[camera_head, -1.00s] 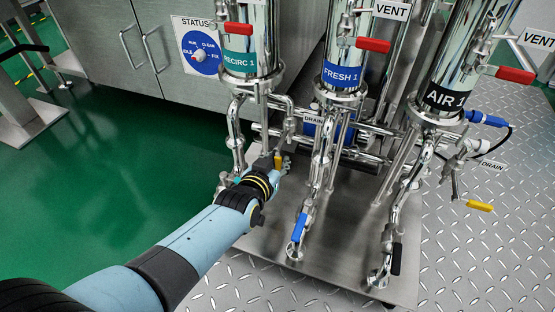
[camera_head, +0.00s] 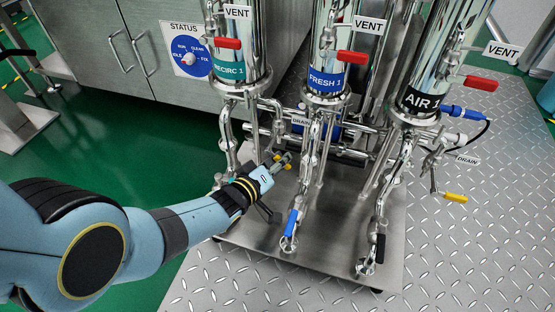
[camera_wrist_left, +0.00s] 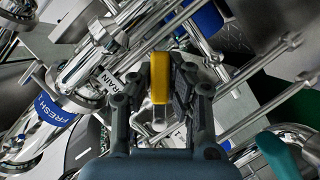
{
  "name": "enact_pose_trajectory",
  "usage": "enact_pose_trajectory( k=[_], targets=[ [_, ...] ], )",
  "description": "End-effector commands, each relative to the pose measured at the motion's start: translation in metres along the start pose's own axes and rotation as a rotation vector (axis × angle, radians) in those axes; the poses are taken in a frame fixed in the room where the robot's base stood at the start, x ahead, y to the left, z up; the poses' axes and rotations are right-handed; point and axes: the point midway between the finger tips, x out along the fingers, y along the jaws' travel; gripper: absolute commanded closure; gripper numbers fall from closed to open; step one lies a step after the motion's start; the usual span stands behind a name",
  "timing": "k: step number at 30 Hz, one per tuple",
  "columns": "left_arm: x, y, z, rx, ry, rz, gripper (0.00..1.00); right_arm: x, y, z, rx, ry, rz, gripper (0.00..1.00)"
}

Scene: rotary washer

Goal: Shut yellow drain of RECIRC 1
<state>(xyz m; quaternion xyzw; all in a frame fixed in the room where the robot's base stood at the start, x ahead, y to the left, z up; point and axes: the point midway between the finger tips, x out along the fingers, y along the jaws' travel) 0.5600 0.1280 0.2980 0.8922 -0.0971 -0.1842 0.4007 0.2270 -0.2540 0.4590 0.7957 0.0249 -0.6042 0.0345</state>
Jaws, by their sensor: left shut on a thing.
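The RECIRC 1 column (camera_head: 240,50) stands at the left of the row, with its teal label near its lower end. My left gripper (camera_head: 280,162) is below and to the right of that column, at its drain piping. In the left wrist view, the yellow drain handle (camera_wrist_left: 160,78) lies between the two fingers of the gripper (camera_wrist_left: 163,85), which are shut on it. In the head view the handle (camera_head: 277,158) is small and partly covered by the fingers, so its exact angle is hard to tell. My right gripper is not in view.
The FRESH 1 column (camera_head: 327,55) and its piping stand just right of my gripper, with a blue handle (camera_head: 291,223) low down. The AIR 1 column (camera_head: 430,65) has another yellow handle (camera_head: 456,198). Green floor is free at left.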

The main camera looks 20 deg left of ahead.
Motion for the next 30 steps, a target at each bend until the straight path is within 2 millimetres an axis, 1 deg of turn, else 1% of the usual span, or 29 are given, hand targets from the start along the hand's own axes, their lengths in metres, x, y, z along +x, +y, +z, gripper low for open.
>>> enact_pose_trajectory(
  k=[1, 9, 18, 24, 30],
  targets=[
    [-0.001, -0.002, 0.000, -0.041, -0.001, 0.010, 1.00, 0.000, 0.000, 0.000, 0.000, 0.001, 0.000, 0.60],
    [-0.002, 0.007, -0.001, -0.277, -0.001, 0.106, 1.00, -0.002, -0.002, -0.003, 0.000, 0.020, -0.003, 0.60],
    [-0.004, 0.016, -0.004, -0.503, 0.000, 0.197, 1.00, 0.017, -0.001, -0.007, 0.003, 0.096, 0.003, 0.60],
    [-0.005, 0.020, -0.007, -0.605, 0.001, 0.238, 1.00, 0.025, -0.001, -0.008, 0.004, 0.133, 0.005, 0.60],
    [-0.006, 0.022, -0.009, -0.662, 0.002, 0.262, 1.00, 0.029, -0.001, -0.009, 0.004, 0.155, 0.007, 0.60]
  ],
)
